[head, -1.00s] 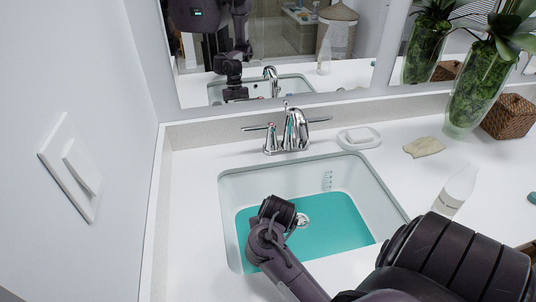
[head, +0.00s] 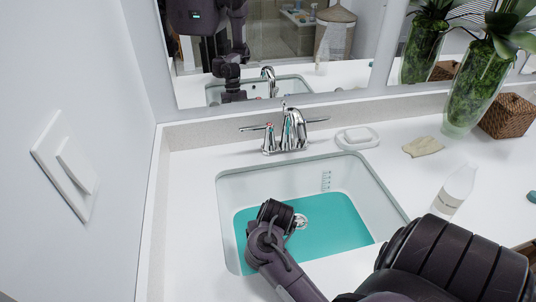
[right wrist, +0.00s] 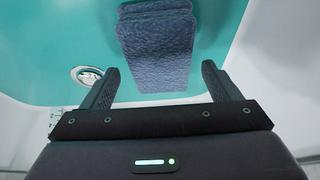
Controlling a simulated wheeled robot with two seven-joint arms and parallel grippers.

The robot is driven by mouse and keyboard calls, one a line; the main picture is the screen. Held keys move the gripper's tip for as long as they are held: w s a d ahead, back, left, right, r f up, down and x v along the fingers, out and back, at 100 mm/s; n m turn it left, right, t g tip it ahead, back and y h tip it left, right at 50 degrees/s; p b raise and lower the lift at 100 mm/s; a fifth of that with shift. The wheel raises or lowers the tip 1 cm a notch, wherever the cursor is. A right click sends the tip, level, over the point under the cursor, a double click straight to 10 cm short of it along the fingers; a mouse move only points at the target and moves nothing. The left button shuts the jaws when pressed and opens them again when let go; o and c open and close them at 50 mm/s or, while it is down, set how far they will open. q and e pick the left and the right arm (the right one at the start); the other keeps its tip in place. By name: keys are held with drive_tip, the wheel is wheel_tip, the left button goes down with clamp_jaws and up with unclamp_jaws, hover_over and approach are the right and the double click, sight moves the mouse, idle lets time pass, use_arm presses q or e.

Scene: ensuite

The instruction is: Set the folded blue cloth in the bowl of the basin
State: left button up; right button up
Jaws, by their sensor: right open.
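The folded blue cloth (right wrist: 158,48) shows in the right wrist view over the teal floor of the basin. It looks flat and layered. In the head view it is not visible. The basin (head: 250,185) is a white rectangular sink with a teal floor, set in the counter. My right arm reaches down into it in the head view, hiding its own gripper. In the right wrist view my right gripper (right wrist: 160,67) is open, its fingers on either side of the cloth's near end in the picture, with gaps at both sides. My left gripper is not in view.
A chrome faucet (head: 292,130) stands behind the basin, and the drain (head: 301,221) shows in its floor. A soap dish (head: 357,138), a beige cloth (head: 422,146), a white bottle (head: 457,188) and a plant vase (head: 474,88) stand to the right. A wall is close at left.

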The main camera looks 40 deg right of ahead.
drive_tip(key=shift+r, duration=0.3)
drive_tip(key=p+v, duration=0.9)
drive_tip(key=v, duration=0.3)
drive_tip(key=shift+r, duration=0.35)
